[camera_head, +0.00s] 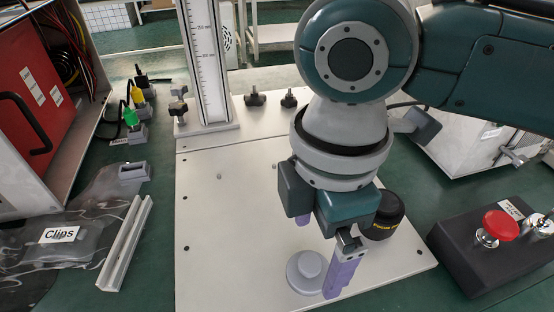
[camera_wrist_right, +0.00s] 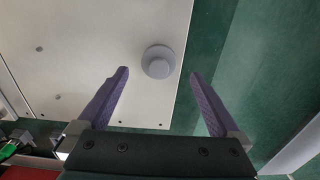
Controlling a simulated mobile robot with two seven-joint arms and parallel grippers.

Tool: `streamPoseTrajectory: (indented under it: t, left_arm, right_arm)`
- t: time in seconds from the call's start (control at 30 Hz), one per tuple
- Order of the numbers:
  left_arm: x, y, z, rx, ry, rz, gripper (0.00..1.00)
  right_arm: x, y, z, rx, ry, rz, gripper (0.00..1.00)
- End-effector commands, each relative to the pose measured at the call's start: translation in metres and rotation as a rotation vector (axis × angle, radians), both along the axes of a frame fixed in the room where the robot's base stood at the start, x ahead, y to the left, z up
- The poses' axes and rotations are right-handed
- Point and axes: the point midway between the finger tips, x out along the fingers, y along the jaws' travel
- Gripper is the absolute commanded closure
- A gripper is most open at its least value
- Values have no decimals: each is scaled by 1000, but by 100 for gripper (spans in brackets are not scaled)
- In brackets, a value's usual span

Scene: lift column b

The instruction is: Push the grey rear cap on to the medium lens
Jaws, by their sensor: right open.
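The grey rear cap (camera_head: 305,272) is a round disc with a raised knob. It lies on the pale plate, and it also shows in the right wrist view (camera_wrist_right: 158,62). My right gripper (camera_head: 317,260) is open and empty, pointing down near the cap. In the right wrist view its purple fingertips (camera_wrist_right: 160,73) are spread wide, with the cap just beyond and between them; the exact height is unclear. A black cylinder with yellow lettering, seemingly the medium lens (camera_head: 386,222), stands to the right behind the gripper, which partly hides it. My left gripper is not in view.
The pale plate (camera_head: 220,250) is clear on its left. A scale column (camera_head: 205,60) stands at its back left. A control box with a red button (camera_head: 498,226) is at right. A metal rail (camera_head: 125,243) and clips bag (camera_head: 60,240) lie at left.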

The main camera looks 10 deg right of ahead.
Motion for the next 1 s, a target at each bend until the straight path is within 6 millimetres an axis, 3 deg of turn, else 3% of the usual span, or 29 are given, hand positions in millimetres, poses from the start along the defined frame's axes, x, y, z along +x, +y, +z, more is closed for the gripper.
streamPoseTrajectory:
  t: [0.23,0.57,1.0]
  left_arm:
    - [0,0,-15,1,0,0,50]
    - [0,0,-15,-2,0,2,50]
    - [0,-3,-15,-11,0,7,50]
  right_arm:
    - [0,3,-41,-1,1,-1,0]
    - [1,3,-46,0,-1,1,0]
    - [1,3,-46,0,-1,0,50]
